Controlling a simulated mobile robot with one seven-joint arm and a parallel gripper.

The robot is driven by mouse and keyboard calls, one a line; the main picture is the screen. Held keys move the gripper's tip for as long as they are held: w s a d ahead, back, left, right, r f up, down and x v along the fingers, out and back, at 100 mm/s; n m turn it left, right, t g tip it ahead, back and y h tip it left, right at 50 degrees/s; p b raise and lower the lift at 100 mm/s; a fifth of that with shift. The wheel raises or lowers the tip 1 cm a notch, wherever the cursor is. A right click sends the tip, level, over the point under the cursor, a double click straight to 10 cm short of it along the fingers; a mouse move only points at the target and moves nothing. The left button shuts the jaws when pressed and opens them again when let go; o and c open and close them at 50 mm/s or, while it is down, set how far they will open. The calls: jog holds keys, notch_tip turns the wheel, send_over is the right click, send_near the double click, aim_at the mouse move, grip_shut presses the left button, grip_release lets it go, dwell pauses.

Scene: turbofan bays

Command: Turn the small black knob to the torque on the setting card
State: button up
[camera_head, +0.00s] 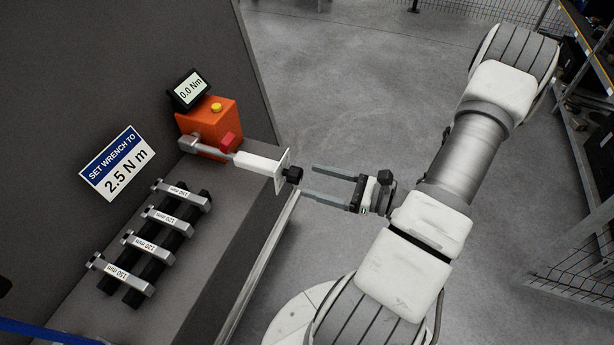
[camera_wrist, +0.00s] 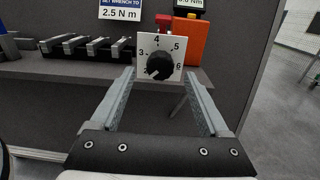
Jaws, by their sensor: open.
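The small black knob (camera_head: 293,174) sits on a white dial plate at the end of a white-handled wrench (camera_head: 255,164). In the wrist view the knob (camera_wrist: 159,65) shows in front of the numbered dial (camera_wrist: 173,42), with 3, 4, 5 and 6 readable. A light mark on the knob seems to point to the lower left; its exact reading is unclear. The setting card (camera_head: 117,165) reads "SET WRENCH TO 2.5 N m". My gripper (camera_head: 308,180) is open and empty. Its fingertips point at the knob, one to each side of it, with a small gap before it.
The wrench joins an orange tester (camera_head: 213,122) with a yellow button and a red block. Its display (camera_head: 189,90) reads 0.0 Nm. Several labelled bars (camera_head: 160,217) lie on a black rack on the grey bench. Floor beyond the bench edge is clear.

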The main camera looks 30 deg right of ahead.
aim_at(292, 175)
jog(key=shift+x, duration=1.5)
jog(key=shift+c, duration=0.3)
grip_shut()
